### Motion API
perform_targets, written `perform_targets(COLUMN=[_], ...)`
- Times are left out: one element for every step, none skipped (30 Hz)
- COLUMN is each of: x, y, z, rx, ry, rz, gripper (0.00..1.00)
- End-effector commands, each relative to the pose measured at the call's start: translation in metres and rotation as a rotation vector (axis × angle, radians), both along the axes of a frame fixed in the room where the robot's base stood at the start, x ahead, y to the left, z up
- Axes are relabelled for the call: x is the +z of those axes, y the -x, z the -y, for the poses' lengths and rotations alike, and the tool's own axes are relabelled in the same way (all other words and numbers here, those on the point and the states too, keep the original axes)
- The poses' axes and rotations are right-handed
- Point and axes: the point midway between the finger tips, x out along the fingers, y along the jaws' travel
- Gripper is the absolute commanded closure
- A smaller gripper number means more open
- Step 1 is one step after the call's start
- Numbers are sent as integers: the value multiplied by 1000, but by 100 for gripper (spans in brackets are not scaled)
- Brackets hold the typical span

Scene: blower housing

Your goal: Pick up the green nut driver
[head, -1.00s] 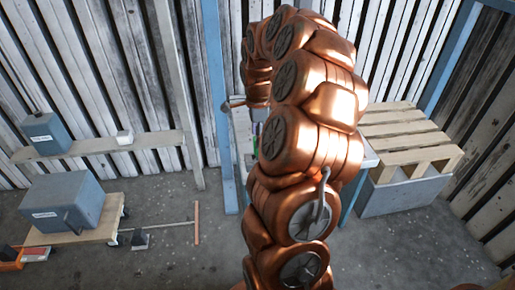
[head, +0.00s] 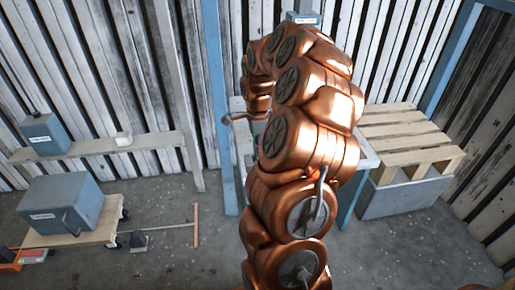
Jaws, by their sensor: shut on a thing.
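My copper arm rises through the middle of the head view and bends over at the top, in front of a light worktable (head: 369,160). My gripper is hidden behind the arm, so its jaws and anything in them do not show. I cannot make out the green nut driver; only a tiny hint of green shows at the arm's left edge, too small to tell what it is.
A pallet (head: 410,135) lies on a grey crate (head: 405,193) at right. A shelf (head: 95,148) at left bears a blue-grey box (head: 45,133). A larger box (head: 60,203) sits on a low wheeled board (head: 75,234). A blue post (head: 222,110) stands left of the arm.

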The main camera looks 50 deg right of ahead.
Motion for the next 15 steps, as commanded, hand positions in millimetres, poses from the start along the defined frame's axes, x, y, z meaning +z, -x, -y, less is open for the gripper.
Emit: perform_targets(x=[0,0,0,0,0,0,0,0,0,0,0,0,0,0,0], y=[0,0,0,0,0,0,0,0,0,0,0,0,0,0,0], z=[0,0,0,0,0,0,0,0,0,0,0,0,0,0,0], rx=[0,0,0,0,0,0,0,0,0,0,0,0,0,0,0], ry=[0,0,0,0,0,0,0,0,0,0,0,0,0,0,0], rz=[0,0,0,0,0,0,0,0,0,0,0,0,0,0,0], gripper=[81,84,89,92,95,99,100,100,100,100,100,100,100,100,100])
